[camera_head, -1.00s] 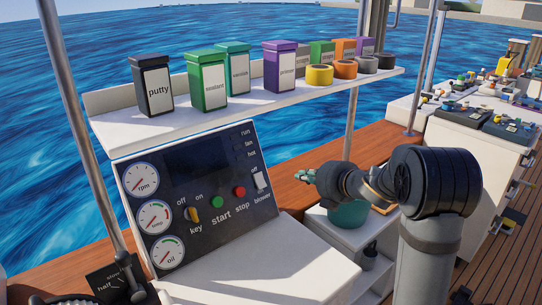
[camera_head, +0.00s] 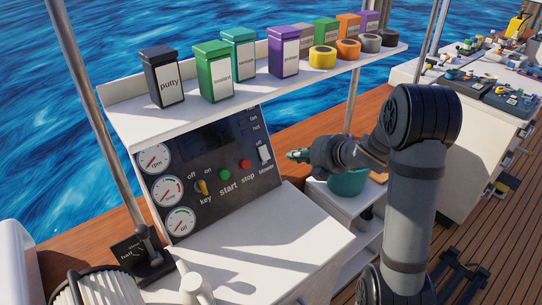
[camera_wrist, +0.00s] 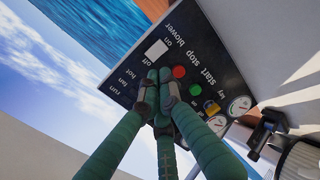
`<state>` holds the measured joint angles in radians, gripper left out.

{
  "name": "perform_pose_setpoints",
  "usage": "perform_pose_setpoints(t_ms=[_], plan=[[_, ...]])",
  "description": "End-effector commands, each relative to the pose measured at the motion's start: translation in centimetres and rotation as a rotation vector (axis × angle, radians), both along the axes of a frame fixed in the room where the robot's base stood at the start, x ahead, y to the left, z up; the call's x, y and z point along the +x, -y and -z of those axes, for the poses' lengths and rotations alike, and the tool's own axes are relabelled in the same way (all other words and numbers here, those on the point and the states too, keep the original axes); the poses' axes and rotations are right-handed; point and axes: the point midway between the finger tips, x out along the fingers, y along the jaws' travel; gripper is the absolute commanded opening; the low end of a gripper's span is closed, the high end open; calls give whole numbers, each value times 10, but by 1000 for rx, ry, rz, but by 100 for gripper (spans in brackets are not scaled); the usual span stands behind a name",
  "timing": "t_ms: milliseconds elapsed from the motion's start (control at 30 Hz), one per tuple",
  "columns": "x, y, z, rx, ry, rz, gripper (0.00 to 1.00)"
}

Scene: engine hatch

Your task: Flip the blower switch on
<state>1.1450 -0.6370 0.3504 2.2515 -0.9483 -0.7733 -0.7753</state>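The blower switch (camera_head: 265,154) is a small white rocker at the right end of the dark control panel (camera_head: 222,196). It also shows in the wrist view (camera_wrist: 156,48), with "on" and "off" labels beside it. Which way it is tipped is too small to tell. My gripper (camera_head: 294,155) is just right of the switch in the head view, apart from it. In the wrist view the green fingers (camera_wrist: 160,96) are drawn together at the tips, with nothing seen between them. They point at the panel near the switch and the "off" label.
A red stop button (camera_head: 246,165), a green start button (camera_head: 225,175) and a yellow key (camera_head: 202,187) sit left of the switch. A white shelf (camera_head: 205,122) with labelled boxes and tape rolls overhangs the panel. A teal pot (camera_head: 349,182) stands below my wrist.

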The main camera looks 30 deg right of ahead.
Motion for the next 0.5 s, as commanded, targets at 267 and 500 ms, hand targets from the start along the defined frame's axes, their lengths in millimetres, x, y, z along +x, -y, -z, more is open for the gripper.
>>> perform_pose_setpoints(t_ms=[267,500], plan=[[33,-9,22,2,-2,-3,0],[74,-19,49,0,-2,-3,0]])
